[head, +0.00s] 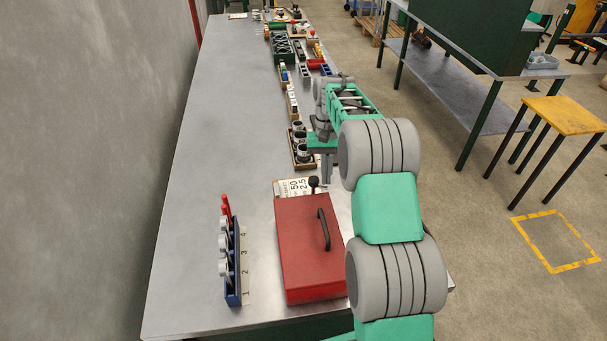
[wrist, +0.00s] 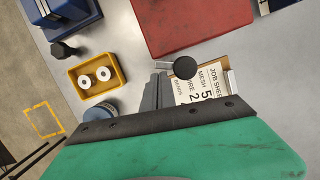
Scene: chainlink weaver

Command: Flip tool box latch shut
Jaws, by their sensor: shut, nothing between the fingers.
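The red tool box (head: 305,255) lies on the metal table with its lid down and a black handle (head: 323,230) on top. Its red top also shows in the wrist view (wrist: 190,22). A black round knob (head: 314,182) on a short stem stands up at the box's far edge and looks like the latch lever. The knob is large in the wrist view (wrist: 185,67). My gripper (head: 327,182) points down just beyond the box. Its fingers are shut and empty, with tips (wrist: 159,76) just left of the knob in the wrist view. I cannot tell whether they touch it.
A job sheet board (head: 292,187) lies at the box's far edge. A blue rack with grey pieces (head: 233,265) stands left of the box. A yellow tray with two white rolls (wrist: 75,84) and a blue box (wrist: 70,22) show in the wrist view. Bare table lies to the left.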

